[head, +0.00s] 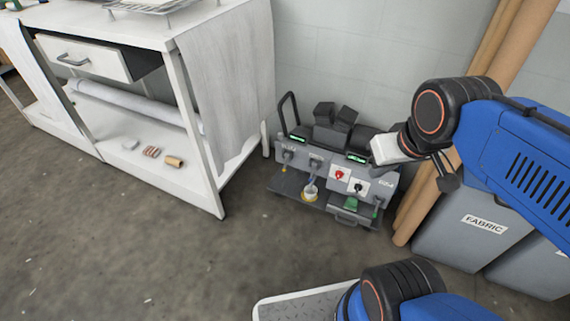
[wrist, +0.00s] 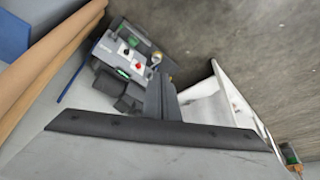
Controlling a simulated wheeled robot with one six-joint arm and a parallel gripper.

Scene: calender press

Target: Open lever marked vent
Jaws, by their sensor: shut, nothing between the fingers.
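A grey machine (head: 335,195) with a control panel stands low against the wall. Its front has a red knob (head: 339,174), a black knob (head: 359,187), small green displays and small fittings at both ends. A black bar handle (head: 288,108) rises at its left end. The labels are too small to read, so I cannot tell which lever is marked vent. My gripper (head: 384,149) is shut and empty, in front of the machine's upper right in the picture; the gap in depth is unclear.
A white workbench (head: 150,110) with an open drawer (head: 85,58) stands left of the machine, small rolls on its lower shelf. Brown tubes (head: 413,205) lean at the right beside a grey bin marked FABRIC (head: 465,240). The floor in front is mostly clear.

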